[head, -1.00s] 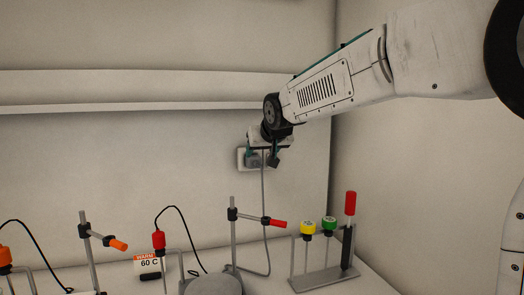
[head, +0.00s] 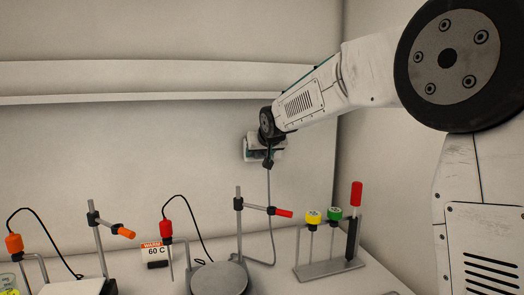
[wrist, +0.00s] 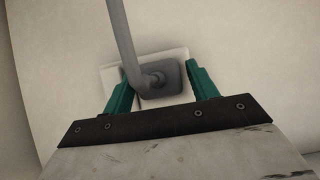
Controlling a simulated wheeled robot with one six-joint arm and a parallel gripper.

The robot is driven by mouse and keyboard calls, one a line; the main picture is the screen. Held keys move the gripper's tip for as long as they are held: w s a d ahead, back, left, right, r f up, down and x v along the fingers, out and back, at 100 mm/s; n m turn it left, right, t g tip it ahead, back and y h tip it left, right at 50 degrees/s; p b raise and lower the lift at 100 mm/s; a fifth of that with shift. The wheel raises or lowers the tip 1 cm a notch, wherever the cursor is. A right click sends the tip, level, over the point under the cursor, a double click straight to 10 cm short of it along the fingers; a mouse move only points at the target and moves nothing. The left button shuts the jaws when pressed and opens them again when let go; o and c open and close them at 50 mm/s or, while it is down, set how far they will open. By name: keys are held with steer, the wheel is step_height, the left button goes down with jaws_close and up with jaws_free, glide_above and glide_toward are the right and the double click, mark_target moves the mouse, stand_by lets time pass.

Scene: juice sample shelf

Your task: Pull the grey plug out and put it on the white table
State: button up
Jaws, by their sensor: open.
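The grey plug (wrist: 163,82) sits against a white wall socket (wrist: 113,75) in the wrist view, with its thick grey cord running up out of the picture. My gripper (wrist: 157,78) is open, its two green fingers on either side of the plug. A gap shows between the plug and the right finger; whether the left finger touches it I cannot tell. In the head view my gripper (head: 262,152) is at the socket (head: 247,153) on the back wall and hides most of the plug. The cord (head: 270,205) hangs down to the white table (head: 322,288).
A hotplate with a round top (head: 219,279) and a clamp stand (head: 239,225) stand below the socket. A rack (head: 330,268) with yellow, green and red capped items is to the right. A "WARM 60 C" sign (head: 154,251) stands left. A shelf (head: 150,80) crosses the wall above.

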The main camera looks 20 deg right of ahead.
steer(key=c, duration=1.1)
steer(key=shift+o, duration=0.2)
steer(key=shift+s, duration=0.75)
steer(key=shift+s, duration=1.55)
